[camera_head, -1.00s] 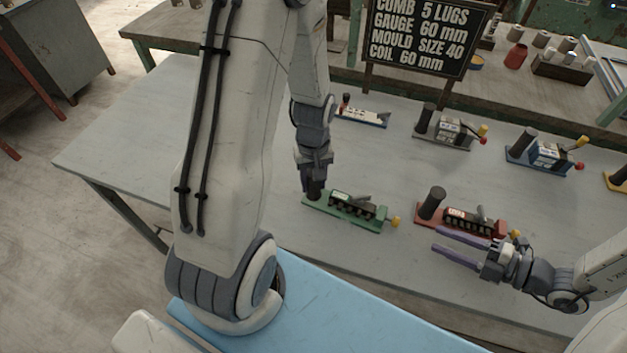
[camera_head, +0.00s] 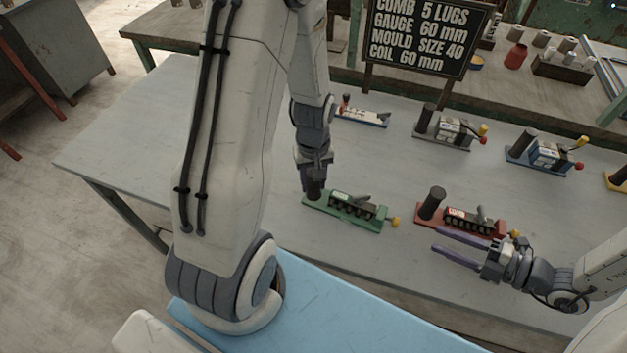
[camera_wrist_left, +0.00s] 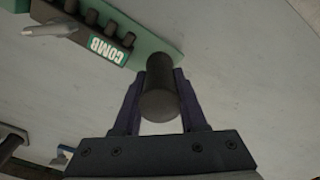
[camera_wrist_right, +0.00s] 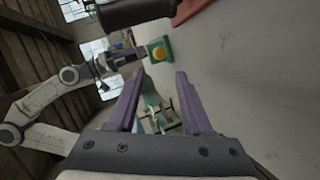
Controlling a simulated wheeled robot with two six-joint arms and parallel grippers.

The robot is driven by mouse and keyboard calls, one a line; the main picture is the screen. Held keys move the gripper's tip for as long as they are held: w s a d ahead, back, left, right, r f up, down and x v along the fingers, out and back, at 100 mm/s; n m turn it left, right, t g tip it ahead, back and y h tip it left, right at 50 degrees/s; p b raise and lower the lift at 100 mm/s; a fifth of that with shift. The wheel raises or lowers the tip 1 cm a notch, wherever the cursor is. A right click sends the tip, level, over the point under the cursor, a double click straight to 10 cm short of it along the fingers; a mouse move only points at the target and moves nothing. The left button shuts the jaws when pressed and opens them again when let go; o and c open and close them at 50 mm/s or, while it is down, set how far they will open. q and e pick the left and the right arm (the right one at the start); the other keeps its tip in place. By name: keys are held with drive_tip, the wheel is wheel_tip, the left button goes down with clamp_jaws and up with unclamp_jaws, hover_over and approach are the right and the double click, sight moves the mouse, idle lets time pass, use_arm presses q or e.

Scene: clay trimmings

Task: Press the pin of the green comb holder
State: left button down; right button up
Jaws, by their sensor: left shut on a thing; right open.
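The green comb holder (camera_head: 340,212) lies on the grey table, with black lugs, a grey lever and a yellow pin (camera_head: 395,222) at its right end. The pin also shows in the right wrist view (camera_wrist_right: 158,52). My left gripper (camera_head: 313,192) is shut on the holder's dark upright handle (camera_wrist_left: 160,92) at its left end. The holder's COMB label (camera_wrist_left: 107,49) shows in the left wrist view. My right gripper (camera_head: 436,241) is open and empty, right of the green holder and in front of the red one, its fingers pointing left, apart from the pin.
A red comb holder (camera_head: 460,220) stands just behind my right gripper. Grey (camera_head: 445,132), blue (camera_head: 540,155) and white-topped (camera_head: 362,117) holders stand further back. A sign (camera_head: 425,35) stands at the back edge. The table (camera_head: 130,150) is clear at the left.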

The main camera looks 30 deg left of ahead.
clamp_jaws()
drive_tip(key=n, duration=0.3)
drive_tip(key=shift+w+d+r+g, duration=0.1)
drive_tip(key=shift+r+g, duration=0.3)
drive_tip(key=n, duration=0.2)
drive_tip(key=n+h, duration=0.1)
drive_tip(key=n, duration=0.1)
drive_tip(key=r+n+g, duration=0.1)
drive_tip(key=n, duration=0.1)
drive_tip(key=shift+w+d+r+h, duration=0.1)
drive_tip(key=shift+w+d+h, duration=0.1)
drive_tip(key=shift+d+h, duration=0.1)
drive_tip(key=d+r+n+h, duration=0.1)
drive_tip(key=n, duration=0.4)
drive_tip(key=w+r+n+h, duration=0.1)
drive_tip(key=n, duration=0.4)
drive_tip(key=w+d+r+n+h, duration=0.1)
drive_tip(key=n, duration=0.4)
drive_tip(key=shift+d+r+g+h, duration=0.2)
drive_tip(key=shift+d+g+h, duration=0.1)
drive_tip(key=shift+g+h, duration=0.1)
